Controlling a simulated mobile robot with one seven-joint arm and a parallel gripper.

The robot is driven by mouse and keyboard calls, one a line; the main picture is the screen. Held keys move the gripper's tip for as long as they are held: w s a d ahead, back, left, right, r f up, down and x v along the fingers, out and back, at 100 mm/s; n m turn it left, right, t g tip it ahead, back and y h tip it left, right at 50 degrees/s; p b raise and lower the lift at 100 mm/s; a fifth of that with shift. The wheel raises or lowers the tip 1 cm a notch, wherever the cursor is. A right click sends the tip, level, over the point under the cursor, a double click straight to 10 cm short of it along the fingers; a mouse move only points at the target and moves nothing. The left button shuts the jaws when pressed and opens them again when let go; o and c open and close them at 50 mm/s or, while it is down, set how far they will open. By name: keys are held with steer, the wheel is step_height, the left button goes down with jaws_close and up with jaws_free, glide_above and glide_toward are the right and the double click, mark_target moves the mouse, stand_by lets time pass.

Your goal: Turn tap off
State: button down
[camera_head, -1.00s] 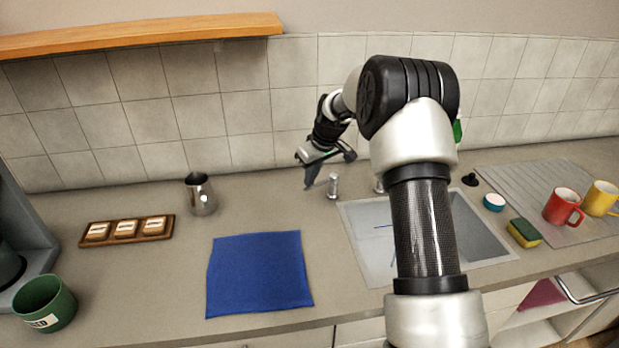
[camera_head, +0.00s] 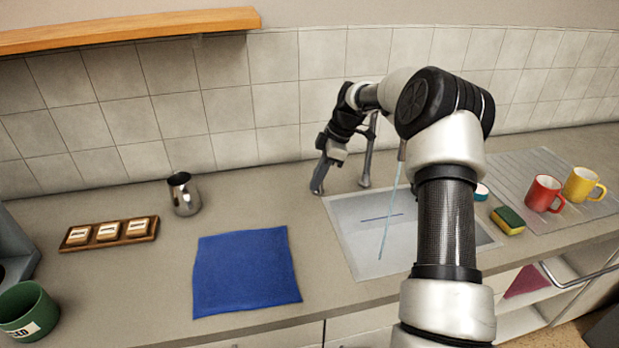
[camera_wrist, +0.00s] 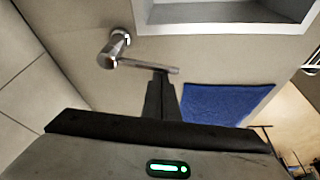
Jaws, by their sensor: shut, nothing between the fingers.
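The tap's metal spout post (camera_head: 367,155) stands behind the sink (camera_head: 345,235). A thin stream of water (camera_head: 390,210) falls into the basin. The tap handle shows in the wrist view as a short round metal post (camera_wrist: 114,46) with a thin lever (camera_wrist: 150,66) pointing right. My gripper (camera_head: 318,186) is low over the counter, left of the spout post, and covers most of the handle in the head view. In the wrist view my gripper's fingers (camera_wrist: 162,82) are shut and empty, with their tips at the lever's free end; I cannot tell if they touch.
A blue cloth (camera_head: 246,270), a metal jug (camera_head: 184,194) and a tray of labelled blocks (camera_head: 108,233) lie to the left. A sponge (camera_head: 508,220), red mug (camera_head: 544,193) and yellow mug (camera_head: 583,184) are at right. The tiled wall (camera_head: 230,115) is close behind the gripper.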

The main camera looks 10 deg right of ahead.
steer(key=shift+s+d+n, duration=0.1)
steer(key=shift+d+n, duration=0.35)
steer(key=shift+n, duration=0.15)
steer(key=shift+s+d+g, duration=0.1)
steer(key=shift+d+g, duration=0.2)
steer(key=shift+d, duration=0.25)
step_height(320, 180, up, 10)
steer(key=shift+a, duration=0.3)
steer(key=shift+r, duration=0.1)
stand_by(0.3)
